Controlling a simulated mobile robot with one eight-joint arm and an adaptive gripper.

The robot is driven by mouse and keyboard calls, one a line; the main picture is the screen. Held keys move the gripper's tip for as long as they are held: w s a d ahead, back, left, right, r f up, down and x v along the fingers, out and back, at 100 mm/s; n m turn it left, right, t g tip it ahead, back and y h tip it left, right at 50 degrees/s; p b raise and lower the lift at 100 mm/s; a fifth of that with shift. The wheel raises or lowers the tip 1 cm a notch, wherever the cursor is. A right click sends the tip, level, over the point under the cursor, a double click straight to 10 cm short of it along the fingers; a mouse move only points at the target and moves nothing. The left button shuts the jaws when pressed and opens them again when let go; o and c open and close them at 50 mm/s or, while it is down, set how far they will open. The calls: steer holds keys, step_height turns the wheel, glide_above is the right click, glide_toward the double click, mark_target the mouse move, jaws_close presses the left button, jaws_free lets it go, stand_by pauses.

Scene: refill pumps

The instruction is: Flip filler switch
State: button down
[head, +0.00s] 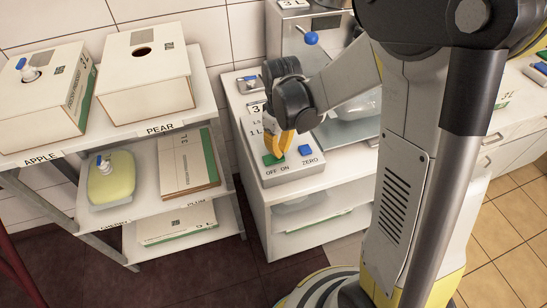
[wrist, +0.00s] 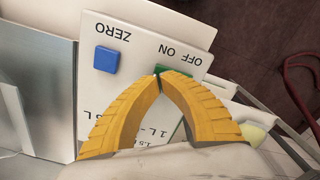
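The filler's switch panel is a pale box (head: 293,175) with OFF ON and ZERO labels. Its green switch (head: 270,159) sits above the OFF ON label, and in the wrist view the switch (wrist: 187,73) is partly hidden behind my fingers. My gripper (head: 277,153) points down at the green switch with its yellow fingers. In the wrist view the two fingertips (wrist: 160,70) come together at the switch's edge, with nothing seen between them. I cannot tell whether they touch the switch.
A blue ZERO button (head: 305,150) is beside the switch, also seen in the wrist view (wrist: 106,60). A filler with a blue-knobbed lever (head: 311,38) stands behind. A shelf on the left holds boxes (head: 145,75) and a yellow-green pouch (head: 111,178).

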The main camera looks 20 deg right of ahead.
steer(key=shift+f+b, duration=0.5)
steer(key=shift+f, duration=0.2)
steer(key=shift+r, duration=0.1)
steer(key=shift+r+p, duration=2.5)
steer(key=shift+r, duration=1)
steer(key=shift+r, duration=0.15)
steer(key=s+r+m+t+b, duration=0.3)
steer(key=s, duration=0.3)
steer(key=s+r+m+t+b, duration=0.3)
steer(key=s+t+b, duration=0.1)
steer(key=s, duration=0.2)
steer(key=shift+s+r, duration=0.3)
steer(key=shift+s, duration=0.05)
